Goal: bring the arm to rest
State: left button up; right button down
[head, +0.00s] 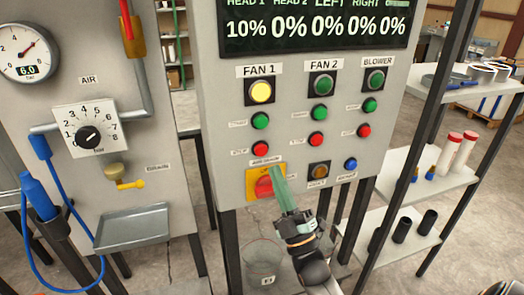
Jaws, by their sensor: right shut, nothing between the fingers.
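My right gripper (277,178) is in front of the lower part of the grey control panel (228,100). Its greenish fingers are together, point up and hold nothing. The fingertips overlap the right edge of a yellow plate with a red rotary switch (264,187). I cannot tell whether they touch it. The gripper hides part of the panel's lower edge. My left gripper is not in view.
The panel has a lit yellow FAN 1 lamp (261,92), and green and red buttons. Left is an air panel with a gauge (27,52), a dial (88,137) and a tray (131,228). A glass-like container (264,255) stands below. Shelves (400,250) stand right.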

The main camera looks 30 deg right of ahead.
dwell(0.5)
jog(key=s+a+f+m+g+y, duration=0.1)
jog(key=a+f+m+g, duration=0.2)
jog(key=f, duration=0.6)
jog(key=s+a+f+m+g+y, duration=0.1)
jog(key=a+f+m+g, duration=0.1)
jog(key=f+g, duration=0.45)
jog(key=s+a+f+m+g, duration=0.2)
jog(key=s+a+f+g, duration=0.2)
jog(key=s+f, duration=0.3)
jog(key=s+a+f+m+g+y, duration=0.1)
jog(key=s+a+f+m+g, duration=0.1)
jog(key=s+f, duration=0.6)
notch_tip(320, 180, down, 6)
jog(key=shift+s+a+r+m+g, duration=0.35)
jog(key=shift+a+g, duration=0.55)
jog(key=shift+g, duration=0.35)
